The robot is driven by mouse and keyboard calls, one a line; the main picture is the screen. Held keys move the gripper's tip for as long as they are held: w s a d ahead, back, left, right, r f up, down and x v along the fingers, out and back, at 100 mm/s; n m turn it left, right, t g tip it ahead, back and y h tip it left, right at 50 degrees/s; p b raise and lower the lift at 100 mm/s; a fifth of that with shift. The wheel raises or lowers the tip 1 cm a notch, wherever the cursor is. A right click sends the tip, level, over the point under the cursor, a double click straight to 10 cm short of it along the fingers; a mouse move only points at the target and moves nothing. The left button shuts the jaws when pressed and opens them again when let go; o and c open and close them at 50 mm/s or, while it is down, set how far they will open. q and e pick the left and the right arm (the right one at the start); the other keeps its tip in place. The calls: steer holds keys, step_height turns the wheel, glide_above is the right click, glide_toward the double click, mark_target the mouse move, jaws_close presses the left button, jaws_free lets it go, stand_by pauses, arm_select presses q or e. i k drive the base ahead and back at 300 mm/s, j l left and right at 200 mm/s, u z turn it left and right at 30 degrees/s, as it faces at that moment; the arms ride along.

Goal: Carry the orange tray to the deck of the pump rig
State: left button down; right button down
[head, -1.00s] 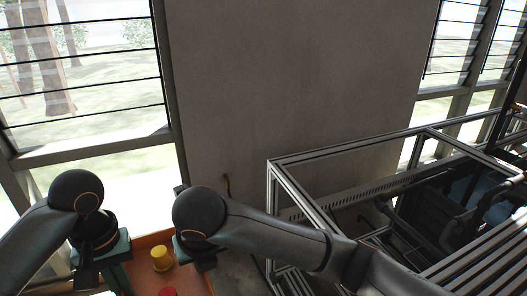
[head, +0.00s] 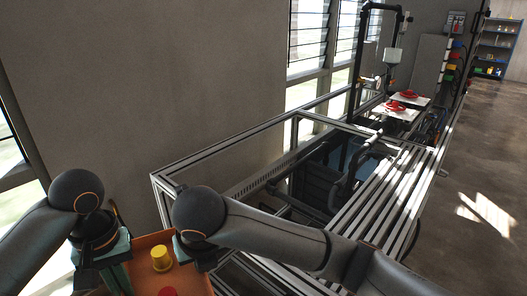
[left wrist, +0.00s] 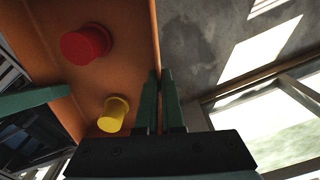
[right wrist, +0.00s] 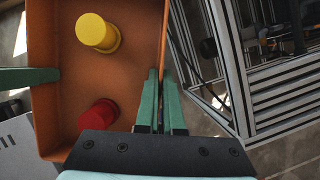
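The orange tray (head: 151,241) is low at the front left of the head view, between my two grippers. A yellow knob-like piece (head: 161,258) and a red one (head: 167,292) are in it. My left gripper (left wrist: 160,92) is shut on one side wall of the tray. My right gripper (right wrist: 160,88) is shut on the opposite wall. The tray looks held up off the floor. The pump rig appears to be the long aluminium-profile frame (head: 225,150) ahead and to the right, with a slatted top (head: 385,205) and red round parts (head: 404,94) on white plates farther along.
A plain grey wall (head: 150,80) and louvred windows (head: 308,40) stand behind the rig. The frame's near corner is just beyond the tray. Open floor (head: 470,200) lies to the right, with a shelf (head: 494,48) far back.

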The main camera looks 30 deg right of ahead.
mark_target(386, 195)
steer(key=z, duration=3.45)
steer(key=i+z, duration=0.15)
steer(key=z, duration=0.15)
steer(key=i+l+z, duration=0.1)
steer(key=z, duration=0.2)
steer(key=i+u, duration=0.3)
steer(key=i, duration=0.5)
steer(key=i+u, duration=0.3)
steer(key=i+l+u, duration=0.1)
steer(key=i+u, duration=0.65)
steer(key=u, duration=0.2)
